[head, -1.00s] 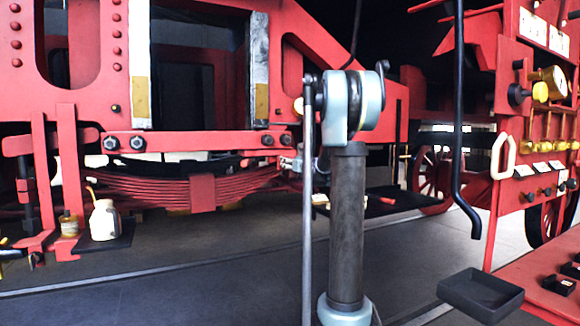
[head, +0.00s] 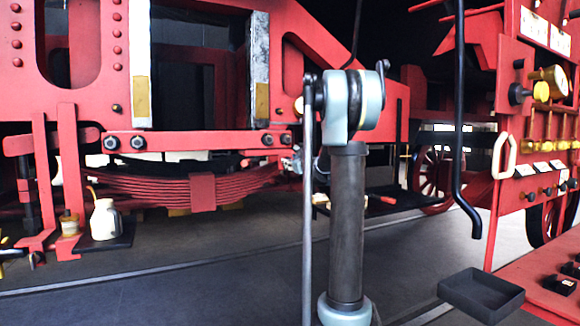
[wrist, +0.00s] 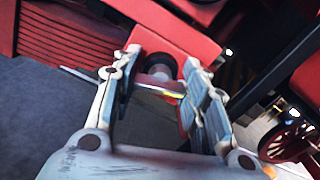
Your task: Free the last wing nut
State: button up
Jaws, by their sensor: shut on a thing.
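My gripper (wrist: 160,82) is closed on a small metallic piece with a yellowish edge (wrist: 168,92), which looks like the wing nut. The piece sits between the two fingers in the wrist view, in front of a dark round stud end and a red frame part (wrist: 178,38). Whether it is still on the stud cannot be told. In the head view my gripper (head: 294,163) is small and mostly hidden behind my arm, at the right end of the red bar with bolts (head: 190,141). The nut cannot be made out there.
A red leaf spring (head: 130,182) hangs left of my gripper. A white oil can (head: 104,220) stands on a dark ledge at left. A dark open tray (head: 481,293) sits at lower right, beside a red bench (head: 545,290). A black hanging pipe (head: 460,130) comes down at right.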

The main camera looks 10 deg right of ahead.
jog(key=n, duration=0.4)
jog(key=shift+s+a+n, duration=0.1)
jog(key=shift+a+n, duration=0.05)
jog(key=shift+n, duration=0.25)
jog(key=n, duration=0.4)
jog(key=shift+f+n, duration=0.1)
jog(key=shift+n, duration=0.2)
jog(key=shift+o, duration=0.2)
jog(key=n, duration=0.5)
jog(key=shift+s+a+f, duration=0.1)
jog(key=shift+n, duration=1.9)
jog(key=shift+c, duration=0.2)
jog(key=o, duration=1.1)
jog(key=shift+f, duration=0.1)
jog(key=v, duration=1.1)
jog(key=shift+s+d, duration=0.3)
